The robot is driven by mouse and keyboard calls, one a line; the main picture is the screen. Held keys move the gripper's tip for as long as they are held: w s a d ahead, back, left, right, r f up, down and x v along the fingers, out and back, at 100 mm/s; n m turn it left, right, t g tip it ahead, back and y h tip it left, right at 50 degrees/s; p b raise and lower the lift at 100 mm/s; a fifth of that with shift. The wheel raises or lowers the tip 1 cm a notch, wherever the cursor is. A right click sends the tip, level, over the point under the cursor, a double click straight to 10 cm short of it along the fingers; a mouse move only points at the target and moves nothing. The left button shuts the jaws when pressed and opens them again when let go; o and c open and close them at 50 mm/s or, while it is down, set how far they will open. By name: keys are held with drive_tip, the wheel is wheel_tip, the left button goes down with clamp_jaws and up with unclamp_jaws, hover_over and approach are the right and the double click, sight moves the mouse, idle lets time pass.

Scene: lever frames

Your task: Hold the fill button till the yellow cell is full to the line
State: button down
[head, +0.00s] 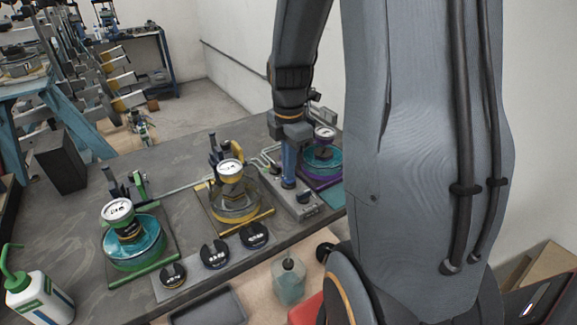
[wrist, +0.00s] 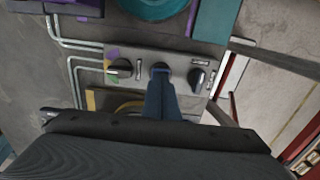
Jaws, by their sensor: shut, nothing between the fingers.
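The yellow cell (head: 237,207) is a clear round vessel in a yellow frame with a white-faced gauge on top. Its liquid level and line are too small to read. The grey control panel (head: 309,211) stands to its right and also shows in the wrist view (wrist: 143,56). My gripper (head: 288,184) is shut, its blue fingers pointing down at the middle of the panel. In the wrist view the fingertips (wrist: 160,72) lie between two dark knobs. The fingers hide what is under them, so I cannot tell whether they touch or press a button.
A green-framed cell (head: 136,250) with teal liquid stands at left, a purple-framed one (head: 322,160) behind the panel. Several pipes run between them. Three black discs (head: 215,254) lie in front. A white bottle (head: 40,300) is at front left. The table's left middle is clear.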

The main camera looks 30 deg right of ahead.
drive_tip(key=shift+f, duration=0.8)
drive_tip(key=shift+s+a+f+b, duration=0.1)
drive_tip(key=shift+s+f+b, duration=0.25)
drive_tip(key=shift+f, duration=0.25)
idle(0.8)
drive_tip(key=r+p, duration=0.4)
drive_tip(key=r, duration=0.1)
drive_tip(key=shift+w+r+p, duration=0.15)
drive_tip(key=shift+w+p, duration=0.1)
drive_tip(key=shift+p, duration=0.15)
wheel_tip(320, 180, up, 10)
drive_tip(key=b, duration=0.3)
drive_tip(key=shift+w, duration=0.15)
drive_tip(key=shift+f, duration=0.25)
